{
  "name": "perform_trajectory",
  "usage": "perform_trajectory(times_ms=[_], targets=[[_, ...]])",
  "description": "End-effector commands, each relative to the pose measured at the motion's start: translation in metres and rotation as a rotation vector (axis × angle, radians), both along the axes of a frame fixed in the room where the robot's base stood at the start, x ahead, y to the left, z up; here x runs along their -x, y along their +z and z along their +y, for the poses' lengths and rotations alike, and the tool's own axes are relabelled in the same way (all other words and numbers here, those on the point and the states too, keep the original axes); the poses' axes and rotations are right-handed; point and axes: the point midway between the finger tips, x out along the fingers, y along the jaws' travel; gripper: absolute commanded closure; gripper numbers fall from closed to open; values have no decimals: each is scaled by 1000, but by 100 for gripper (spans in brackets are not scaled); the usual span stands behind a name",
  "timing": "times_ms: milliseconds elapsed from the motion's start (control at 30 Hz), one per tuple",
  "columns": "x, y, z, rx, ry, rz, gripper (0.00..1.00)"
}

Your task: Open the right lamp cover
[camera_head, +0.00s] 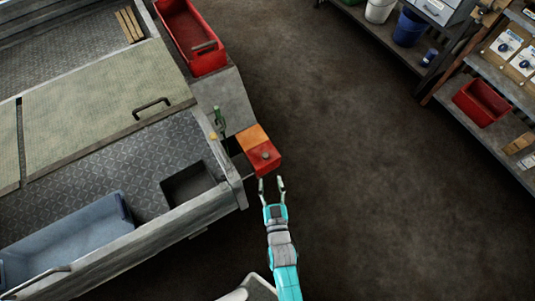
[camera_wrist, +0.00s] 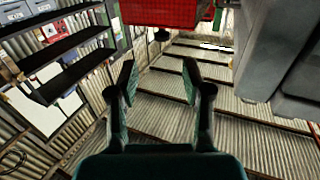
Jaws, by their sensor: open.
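The right lamp cover (camera_head: 268,165), red with an orange part (camera_head: 251,137), sits at the corner of the trailer. A small dark knob (camera_head: 265,155) stands on it. In the wrist view the red cover (camera_wrist: 165,12) fills the top middle, with a dark knob (camera_wrist: 161,35) at its lower edge. My gripper (camera_head: 271,183) is open and empty, just below the cover in the head view. Its two fingers (camera_wrist: 158,70) are spread apart in the wrist view, with the knob above the gap between them. I see no contact with the cover.
The trailer's metal side (camera_head: 202,211) lies left of my arm, with a blue-grey bin (camera_head: 65,240) inside. A red crate (camera_head: 188,38) is behind the cover. Shelves with a red bin (camera_head: 482,102) stand at the right. The dark floor (camera_head: 380,190) between is clear.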

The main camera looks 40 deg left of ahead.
Motion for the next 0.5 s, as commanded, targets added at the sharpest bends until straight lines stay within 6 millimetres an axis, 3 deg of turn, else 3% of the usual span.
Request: perform_trajectory(times_ms=[167,500], targets=[[-9,0,13,-2,5,-2,50],[-49,1,53,-1,4,-1,50]])
